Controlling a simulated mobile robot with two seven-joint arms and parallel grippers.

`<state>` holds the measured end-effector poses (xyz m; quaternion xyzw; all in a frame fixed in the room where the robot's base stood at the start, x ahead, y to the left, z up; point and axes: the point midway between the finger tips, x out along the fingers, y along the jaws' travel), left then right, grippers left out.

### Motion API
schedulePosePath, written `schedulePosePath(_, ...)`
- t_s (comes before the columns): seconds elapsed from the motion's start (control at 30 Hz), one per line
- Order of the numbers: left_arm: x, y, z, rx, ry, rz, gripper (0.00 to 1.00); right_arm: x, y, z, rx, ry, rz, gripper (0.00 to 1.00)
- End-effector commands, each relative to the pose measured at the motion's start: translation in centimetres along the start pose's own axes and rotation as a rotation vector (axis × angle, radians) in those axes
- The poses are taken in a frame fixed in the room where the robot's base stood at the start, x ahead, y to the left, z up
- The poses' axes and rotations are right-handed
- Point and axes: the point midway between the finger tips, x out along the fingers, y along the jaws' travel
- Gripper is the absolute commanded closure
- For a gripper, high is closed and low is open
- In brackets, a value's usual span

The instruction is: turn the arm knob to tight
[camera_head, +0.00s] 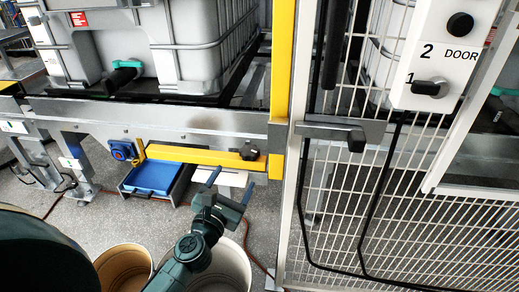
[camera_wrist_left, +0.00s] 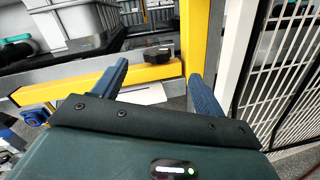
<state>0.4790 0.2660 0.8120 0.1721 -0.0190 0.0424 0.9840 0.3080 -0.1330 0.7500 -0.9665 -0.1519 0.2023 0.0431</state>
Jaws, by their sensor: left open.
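The arm knob (camera_head: 249,151) is a small black knob at the right end of a horizontal yellow arm (camera_head: 190,154), beside the yellow post (camera_head: 281,80). In the left wrist view the knob (camera_wrist_left: 158,54) sits on top of the yellow arm (camera_wrist_left: 95,83), beyond my fingertips and between them in the picture. I cannot read its setting. My left gripper (camera_head: 232,181) is open and empty, below and slightly left of the knob in the head view, apart from it. Its two blue fingers also show in the left wrist view (camera_wrist_left: 158,72). My right gripper is not in view.
A white mesh door (camera_head: 400,200) with a latch handle (camera_head: 335,132) stands right of the post. A panel marked DOOR (camera_head: 436,55) is at upper right. A blue tray (camera_head: 153,176) is under the yellow arm. Round bins (camera_head: 124,262) stand below. A caged tank (camera_head: 165,45) sits behind.

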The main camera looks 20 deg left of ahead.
Motion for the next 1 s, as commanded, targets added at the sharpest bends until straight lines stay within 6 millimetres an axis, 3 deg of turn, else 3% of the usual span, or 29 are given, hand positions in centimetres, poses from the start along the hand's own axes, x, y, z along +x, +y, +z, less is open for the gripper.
schedulePosePath(0.13, -0.8, 0.6, -0.9, -0.271, 0.049, 0.026, 0.29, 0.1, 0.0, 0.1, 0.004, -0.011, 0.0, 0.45)
schedulePosePath(0.37, 0.4, 0.7, -1.2, -0.349, 0.058, 0.033, 0.29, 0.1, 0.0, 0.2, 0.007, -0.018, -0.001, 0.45)
schedulePosePath(0.8, 9.2, 0.9, -1.9, -0.343, 0.057, 0.033, 0.29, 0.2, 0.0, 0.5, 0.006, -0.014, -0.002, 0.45)
schedulePosePath(1.0, 11.5, 0.9, -2.0, -0.342, 0.058, 0.032, 0.29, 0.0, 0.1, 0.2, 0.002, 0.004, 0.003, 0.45)
